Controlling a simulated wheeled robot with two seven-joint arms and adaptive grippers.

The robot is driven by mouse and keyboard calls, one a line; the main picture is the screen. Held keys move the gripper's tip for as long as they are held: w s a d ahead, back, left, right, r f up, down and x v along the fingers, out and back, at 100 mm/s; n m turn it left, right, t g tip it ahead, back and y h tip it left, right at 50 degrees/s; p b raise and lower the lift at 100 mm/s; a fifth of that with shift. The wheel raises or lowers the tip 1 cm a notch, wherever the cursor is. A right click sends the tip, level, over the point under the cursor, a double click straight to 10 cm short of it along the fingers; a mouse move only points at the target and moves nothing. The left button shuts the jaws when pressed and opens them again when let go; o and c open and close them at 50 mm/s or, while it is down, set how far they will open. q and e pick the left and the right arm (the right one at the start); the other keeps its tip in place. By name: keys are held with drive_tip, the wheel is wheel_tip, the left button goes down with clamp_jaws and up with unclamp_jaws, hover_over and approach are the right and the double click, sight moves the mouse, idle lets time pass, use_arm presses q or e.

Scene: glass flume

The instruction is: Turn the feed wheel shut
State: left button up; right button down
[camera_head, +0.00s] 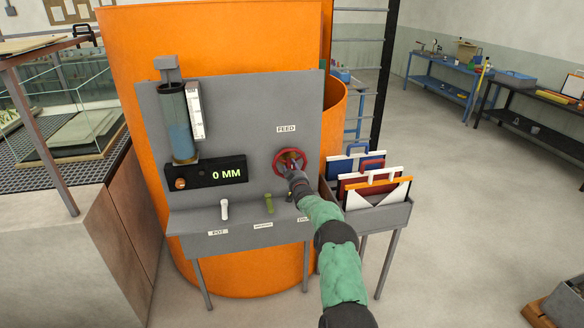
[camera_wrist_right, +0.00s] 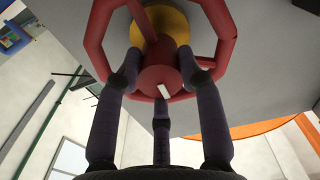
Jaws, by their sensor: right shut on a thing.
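The red feed wheel (camera_head: 290,162) is mounted on a grey upright panel (camera_head: 250,110), below a white label reading FEED (camera_head: 286,128). My right gripper (camera_head: 292,172) is at the wheel, with its arm reaching up from the lower right. In the right wrist view, the dark fingers (camera_wrist_right: 160,85) are shut around the red hub (camera_wrist_right: 160,78) of the wheel. The red rim (camera_wrist_right: 222,40) and a yellow disc (camera_wrist_right: 163,25) behind the hub also show there. A small white mark is on the hub. My left gripper is not in view.
Small handles stand on the shelf (camera_head: 240,229) below the wheel. A grey bin of folders (camera_head: 385,215) is close on the right. A large orange tank (camera_head: 225,40) stands behind.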

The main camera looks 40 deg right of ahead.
drive_tip(key=shift+r, duration=0.4)
drive_tip(key=c, duration=1.2)
unclamp_jaws()
drive_tip(key=o, duration=0.4)
drive_tip(key=shift+w, duration=0.1)
drive_tip(key=shift+f, duration=0.15)
drive_tip(key=shift+f, duration=0.15)
drive_tip(key=shift+s+a, duration=0.15)
drive_tip(key=shift+s, duration=0.15)
drive_tip(key=v, duration=1.1)
drive_tip(key=shift+s+a, duration=0.15)
drive_tip(key=shift+a, duration=0.05)
